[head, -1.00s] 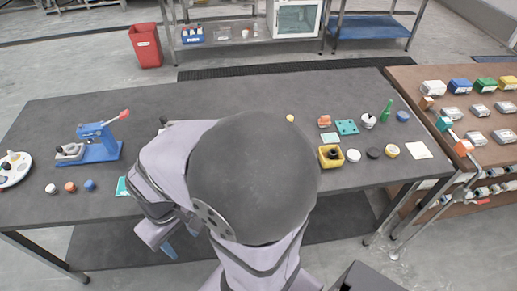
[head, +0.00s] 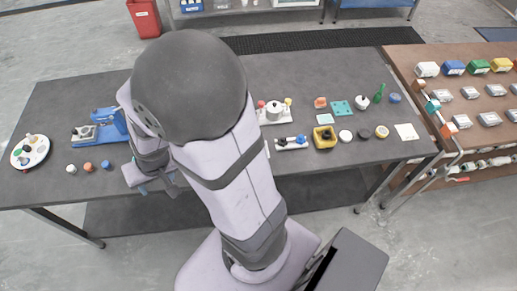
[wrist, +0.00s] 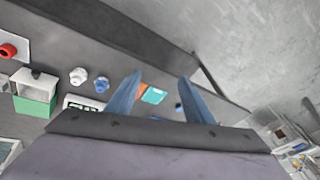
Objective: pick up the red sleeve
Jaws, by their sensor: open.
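My gripper (wrist: 160,78) shows in the wrist view with its two blue fingers spread and nothing between the tips. In the head view my arm hides most of it. A small round red thing with a dark centre (wrist: 8,50) sits on a white plate at the left edge of the wrist view, well left of my fingers. I cannot tell whether it is the red sleeve. In the head view a small red piece (head: 261,104) stands on a white tray (head: 285,117) right of my arm. No sleeve shows clearly there.
A blue press (head: 110,126) and a round palette (head: 42,146) are at the left of the table. A yellow box (head: 318,143), a green bottle (head: 379,92) and several discs are at the right. A teal and orange piece (wrist: 153,96) shows between my fingers, beyond them.

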